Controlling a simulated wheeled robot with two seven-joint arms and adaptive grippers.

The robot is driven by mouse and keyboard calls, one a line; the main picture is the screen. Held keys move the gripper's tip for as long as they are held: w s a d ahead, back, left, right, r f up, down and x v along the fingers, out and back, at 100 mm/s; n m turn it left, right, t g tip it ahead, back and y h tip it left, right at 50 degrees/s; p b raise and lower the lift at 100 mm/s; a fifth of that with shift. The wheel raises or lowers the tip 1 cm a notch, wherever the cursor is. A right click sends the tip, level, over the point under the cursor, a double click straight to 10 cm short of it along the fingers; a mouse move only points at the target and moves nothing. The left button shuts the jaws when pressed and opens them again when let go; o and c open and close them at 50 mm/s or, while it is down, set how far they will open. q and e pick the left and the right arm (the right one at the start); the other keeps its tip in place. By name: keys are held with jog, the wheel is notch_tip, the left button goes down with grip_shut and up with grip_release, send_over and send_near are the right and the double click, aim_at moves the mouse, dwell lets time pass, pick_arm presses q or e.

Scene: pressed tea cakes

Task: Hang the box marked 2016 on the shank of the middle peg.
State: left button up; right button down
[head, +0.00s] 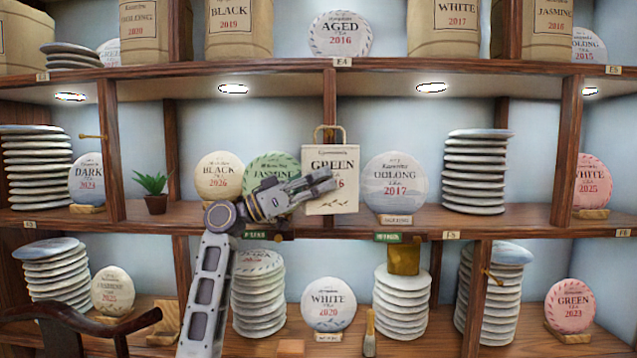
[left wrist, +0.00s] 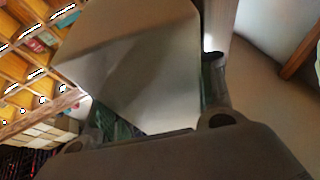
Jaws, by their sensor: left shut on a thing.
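The box marked GREEN 2016 (head: 318,203) is a cream carton with a loop handle on top, upright in front of the middle divider. Its "2016" is partly covered by my left gripper (head: 322,183), which is shut on the box from the left. In the left wrist view the box (left wrist: 140,75) fills the space between the fingers of my left gripper (left wrist: 155,110). The brass middle peg (head: 328,129) shows at the handle's top. I cannot tell whether the loop is around its shank or only in front of it. My right gripper is out of view.
Green jasmine (head: 268,164) and black (head: 213,178) tea cakes stand left of the box, an oolong cake (head: 395,182) right. Other brass pegs sit on the left (head: 92,136) and right (head: 490,276) dividers. Plate stacks fill nearby shelves.

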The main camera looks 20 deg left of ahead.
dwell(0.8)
pick_arm(q)
jog(key=o, duration=1.4)
jog(key=shift+c, duration=0.2)
jog(key=shift+f, duration=0.1)
jog(key=shift+a, duration=0.15)
jog(key=shift+s+a+f, duration=0.2)
jog(key=shift+a, duration=0.15)
jog(key=v, duration=1)
jog(key=shift+s+a, duration=0.3)
jog(key=shift+f, duration=0.1)
